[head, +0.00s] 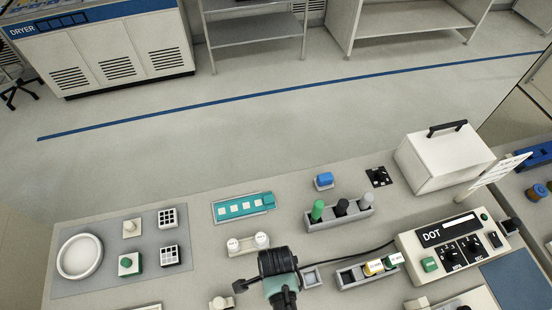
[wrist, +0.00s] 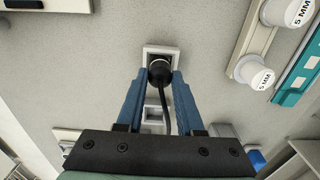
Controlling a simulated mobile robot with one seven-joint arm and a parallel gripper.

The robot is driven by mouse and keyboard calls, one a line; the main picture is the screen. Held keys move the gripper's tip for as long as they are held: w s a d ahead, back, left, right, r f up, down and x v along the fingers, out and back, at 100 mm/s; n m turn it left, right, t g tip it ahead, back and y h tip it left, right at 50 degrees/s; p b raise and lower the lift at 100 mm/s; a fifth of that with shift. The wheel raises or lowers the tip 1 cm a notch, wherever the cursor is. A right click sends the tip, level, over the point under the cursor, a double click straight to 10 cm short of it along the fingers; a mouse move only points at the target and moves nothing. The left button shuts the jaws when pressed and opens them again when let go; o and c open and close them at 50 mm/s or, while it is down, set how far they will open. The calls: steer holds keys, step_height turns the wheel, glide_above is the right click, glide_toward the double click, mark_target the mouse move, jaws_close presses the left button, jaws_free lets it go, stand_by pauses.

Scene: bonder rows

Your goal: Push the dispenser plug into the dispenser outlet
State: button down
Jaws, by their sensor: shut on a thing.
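My gripper (wrist: 160,78) is shut on the black dispenser plug (wrist: 159,70), its two blue fingers on either side. The plug is at a white square outlet (wrist: 147,50) and overlaps its opening in the wrist view; I cannot tell how deep it sits. A black cable (wrist: 166,108) runs from the plug back between the fingers. In the head view my arm end hides the fingers, the plug and this outlet. The cable there leads to the white dispenser box marked DOT (head: 408,244).
A second square socket (head: 311,277) lies close to the right of my arm; it also shows in the wrist view (wrist: 153,115). White spools (head: 248,243), a teal strip (head: 243,207) and a rack of bottles (head: 340,216) stand behind. A tray of small jars (head: 350,277) stands to the right.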

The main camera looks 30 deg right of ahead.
steer(key=shift+f, duration=0.45)
steer(key=shift+c, duration=2.3)
jaws_free()
steer(key=shift+r, duration=0.1)
step_height(320, 180, up, 13)
steer(key=b, duration=0.1)
steer(key=shift+b, duration=0.35)
steer(key=shift+w, duration=0.1)
